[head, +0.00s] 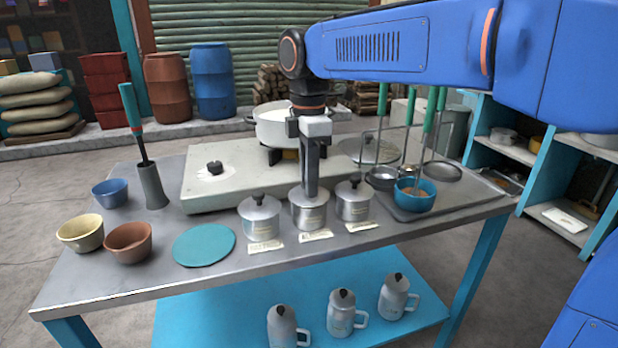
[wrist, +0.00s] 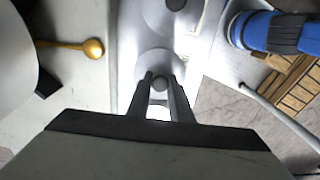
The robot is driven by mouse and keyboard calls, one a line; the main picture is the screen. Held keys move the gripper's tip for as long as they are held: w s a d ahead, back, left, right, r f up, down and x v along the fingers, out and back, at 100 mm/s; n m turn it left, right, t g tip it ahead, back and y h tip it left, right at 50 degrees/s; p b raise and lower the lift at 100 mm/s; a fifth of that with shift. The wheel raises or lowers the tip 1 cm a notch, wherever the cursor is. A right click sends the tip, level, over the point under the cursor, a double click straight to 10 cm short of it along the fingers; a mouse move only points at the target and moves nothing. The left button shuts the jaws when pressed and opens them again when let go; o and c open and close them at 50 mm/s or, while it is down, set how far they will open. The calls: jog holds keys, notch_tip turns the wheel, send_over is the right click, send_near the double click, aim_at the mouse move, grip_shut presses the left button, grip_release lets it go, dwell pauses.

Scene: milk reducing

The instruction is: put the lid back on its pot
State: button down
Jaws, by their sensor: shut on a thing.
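Three small grey metal pots stand in a row near the table's front edge: a left one (head: 260,220), a middle one (head: 310,214) and a right one (head: 353,205). The left and right pots have dark-knobbed lids on. My gripper (head: 311,194) points down over the middle pot, shut on a lid knob that it mostly hides; the round knob (wrist: 160,83) shows between the fingers in the wrist view. The held lid is at the middle pot's top; I cannot tell whether it is fully seated. A larger lid (head: 368,151) lies right of the big pot (head: 272,128).
The big pot stands on the pale stove (head: 225,190) behind. Ladles stand around a blue bowl (head: 424,197) on the right. A teal disc (head: 204,245) and bowls lie left. Labels lie before the small pots.

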jog(key=shift+f, duration=0.35)
jog(key=c, duration=1.5)
grip_release()
jog(key=shift+r, duration=0.1)
jog(key=r, duration=1.7)
jog(key=shift+w+r, duration=0.1)
jog(key=shift+w, duration=0.15)
jog(key=shift+r, duration=3)
